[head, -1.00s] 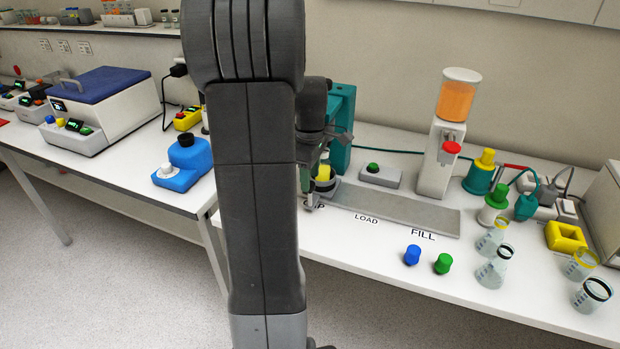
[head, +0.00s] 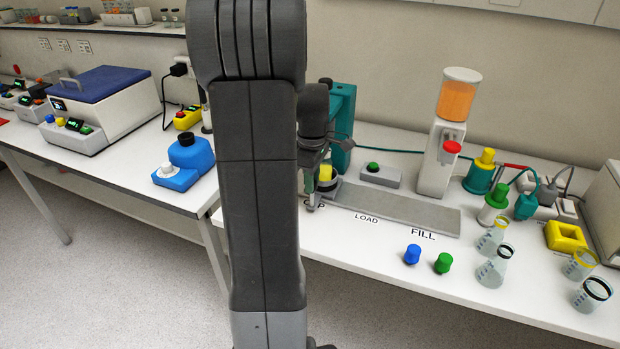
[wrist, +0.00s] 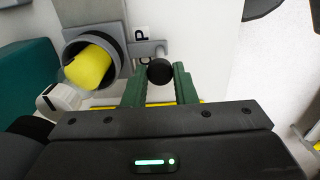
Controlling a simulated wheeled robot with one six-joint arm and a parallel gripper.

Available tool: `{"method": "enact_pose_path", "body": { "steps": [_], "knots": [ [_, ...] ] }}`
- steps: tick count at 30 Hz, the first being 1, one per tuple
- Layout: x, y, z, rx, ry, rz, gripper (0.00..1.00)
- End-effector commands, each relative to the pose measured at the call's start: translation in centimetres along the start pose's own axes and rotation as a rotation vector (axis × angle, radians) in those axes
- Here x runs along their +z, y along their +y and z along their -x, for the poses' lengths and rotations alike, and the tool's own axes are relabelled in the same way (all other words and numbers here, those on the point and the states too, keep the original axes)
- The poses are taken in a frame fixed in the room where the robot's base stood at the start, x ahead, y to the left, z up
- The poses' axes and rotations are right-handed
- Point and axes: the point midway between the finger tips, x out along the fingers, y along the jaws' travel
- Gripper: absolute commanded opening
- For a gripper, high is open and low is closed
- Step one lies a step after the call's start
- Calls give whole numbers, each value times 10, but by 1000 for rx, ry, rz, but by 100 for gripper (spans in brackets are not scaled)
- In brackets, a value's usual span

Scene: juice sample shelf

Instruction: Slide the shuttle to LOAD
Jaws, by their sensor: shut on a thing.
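The shuttle is a grey round holder (wrist: 113,42) at the CAP end of the grey track (head: 405,212). A yellow-capped vessel (wrist: 90,66) sits in it; it also shows in the head view (head: 325,173). A grey handle rod with a black knob (wrist: 159,70) sticks out from the shuttle's side. My gripper (wrist: 160,80) has its green fingers on either side of the knob and is shut on it. In the head view my gripper (head: 312,205) is at the track's left front, partly hidden by my arm. The LOAD label (head: 366,218) is right of it, at the middle of the track.
A green-buttoned grey box (head: 380,175) stands behind the track. A dispenser with orange juice (head: 457,100) stands behind the FILL end. A blue cap (head: 412,254) and a green cap (head: 443,263) lie in front of FILL. The track right of the shuttle is clear.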

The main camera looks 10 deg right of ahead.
Motion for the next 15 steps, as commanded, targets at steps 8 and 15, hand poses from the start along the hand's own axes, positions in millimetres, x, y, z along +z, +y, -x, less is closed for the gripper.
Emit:
{"method": "enact_pose_path", "body": {
  "steps": [8, 15],
  "knots": [
    [41, 1, 0, 1, -1, -4, 0],
    [75, 1, 1, 2, -2, -4, 0]
  ]
}}
